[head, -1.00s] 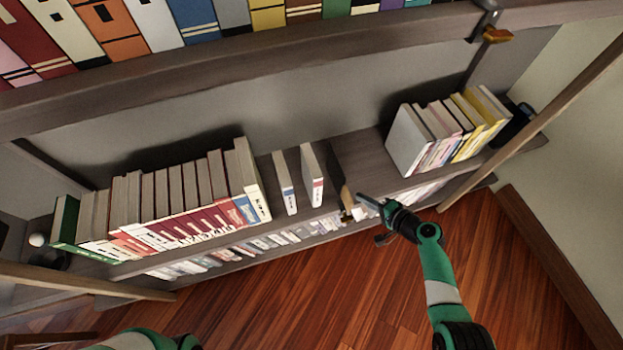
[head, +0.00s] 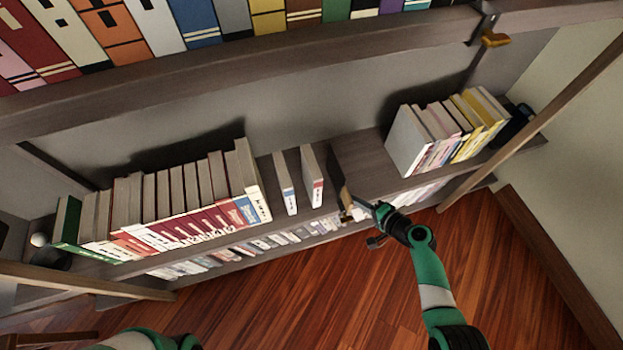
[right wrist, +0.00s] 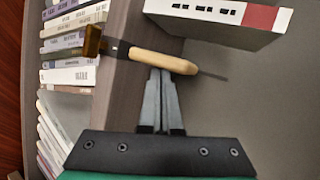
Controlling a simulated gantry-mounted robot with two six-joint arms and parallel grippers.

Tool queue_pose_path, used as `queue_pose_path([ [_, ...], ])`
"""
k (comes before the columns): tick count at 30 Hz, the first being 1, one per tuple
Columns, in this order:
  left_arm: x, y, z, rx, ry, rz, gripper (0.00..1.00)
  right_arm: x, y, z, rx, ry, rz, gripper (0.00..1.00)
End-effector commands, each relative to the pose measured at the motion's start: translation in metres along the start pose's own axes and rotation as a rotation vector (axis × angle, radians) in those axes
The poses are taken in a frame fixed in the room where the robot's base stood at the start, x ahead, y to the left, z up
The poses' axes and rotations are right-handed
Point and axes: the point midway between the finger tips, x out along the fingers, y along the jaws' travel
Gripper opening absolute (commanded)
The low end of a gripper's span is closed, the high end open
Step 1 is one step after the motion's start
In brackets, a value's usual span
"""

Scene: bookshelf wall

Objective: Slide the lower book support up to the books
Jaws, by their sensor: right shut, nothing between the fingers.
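The lower book support (head: 346,202) stands at the front edge of the lower shelf, a dark upright piece with a brass-coloured foot. In the right wrist view it shows as a pale wooden bar (right wrist: 163,61) with a brass end over the shelf edge. Two separate upright books (head: 312,176) stand to its left, with a gap between. My right gripper (head: 376,208) is shut and empty, just right of the support. Its fingertips (right wrist: 160,78) lie close to the bar; I cannot tell whether they touch. My left gripper is not in view.
A long row of books (head: 180,200) fills the shelf's left part. Another group (head: 445,130) stands at the right. The shelf is bare between the support and that group (head: 365,165). A second support (head: 490,37) hangs on the upper shelf.

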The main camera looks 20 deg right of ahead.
Motion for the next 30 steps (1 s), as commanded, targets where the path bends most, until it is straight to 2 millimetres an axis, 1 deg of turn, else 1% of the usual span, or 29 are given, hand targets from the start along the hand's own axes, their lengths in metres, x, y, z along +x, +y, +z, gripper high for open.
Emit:
queue_pose_path([
  [21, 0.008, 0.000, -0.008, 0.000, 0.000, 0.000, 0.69, 0.014, -0.008, 0.042, 0.000, -0.003, 0.001, 0.00],
  [30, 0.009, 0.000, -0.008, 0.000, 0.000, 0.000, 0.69, 0.016, -0.008, 0.046, 0.001, -0.001, 0.001, 0.00],
])
